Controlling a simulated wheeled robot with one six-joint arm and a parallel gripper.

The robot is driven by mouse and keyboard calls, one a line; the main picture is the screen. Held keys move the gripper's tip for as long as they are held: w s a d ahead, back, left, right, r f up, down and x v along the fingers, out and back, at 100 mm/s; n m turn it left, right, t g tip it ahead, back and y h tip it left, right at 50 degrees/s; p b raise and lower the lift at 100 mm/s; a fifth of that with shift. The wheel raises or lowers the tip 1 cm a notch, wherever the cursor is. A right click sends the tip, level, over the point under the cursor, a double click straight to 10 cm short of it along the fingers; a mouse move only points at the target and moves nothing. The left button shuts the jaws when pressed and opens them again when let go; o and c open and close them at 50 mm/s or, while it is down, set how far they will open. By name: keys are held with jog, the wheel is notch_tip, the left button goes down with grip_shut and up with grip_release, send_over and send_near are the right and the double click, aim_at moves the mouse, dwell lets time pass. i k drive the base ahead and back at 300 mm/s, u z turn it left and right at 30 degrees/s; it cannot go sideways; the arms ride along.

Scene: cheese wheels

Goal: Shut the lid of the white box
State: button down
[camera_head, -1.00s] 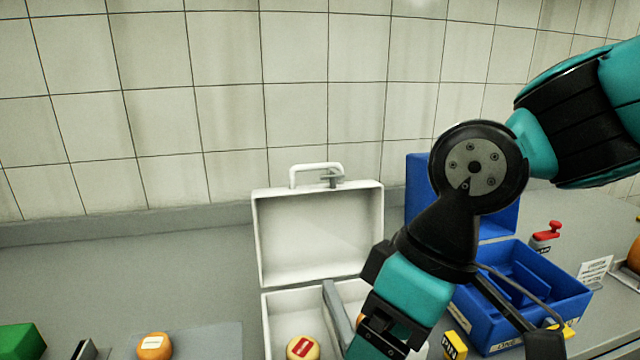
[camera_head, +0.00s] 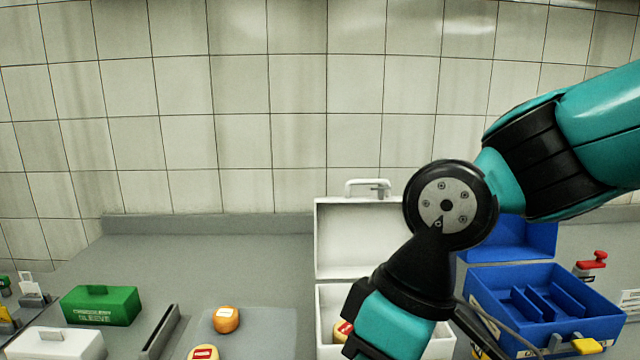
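The white box (camera_head: 330,300) stands on the grey counter right of the middle. Its lid (camera_head: 355,240) stands upright at the back, with a handle on its top edge, so the box is open. A cheese wheel with a red label (camera_head: 342,330) lies inside, partly hidden by my arm. My arm crosses in front of the box's right side and of part of the lid. My gripper's fingertips are below the picture's lower edge, so its state does not show.
An open blue box (camera_head: 540,300) with compartments stands close on the right. On the left are a green box (camera_head: 100,305), a white lidded box (camera_head: 55,345), and orange (camera_head: 226,319) and yellow (camera_head: 203,352) cheese wheels on a grey mat (camera_head: 265,335).

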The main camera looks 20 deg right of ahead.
aim_at(353, 235)
jog(key=z, duration=0.8)
jog(key=k, duration=0.1)
jog(key=u, duration=1.8)
jog(key=i, duration=0.85)
jog(key=z, duration=0.35)
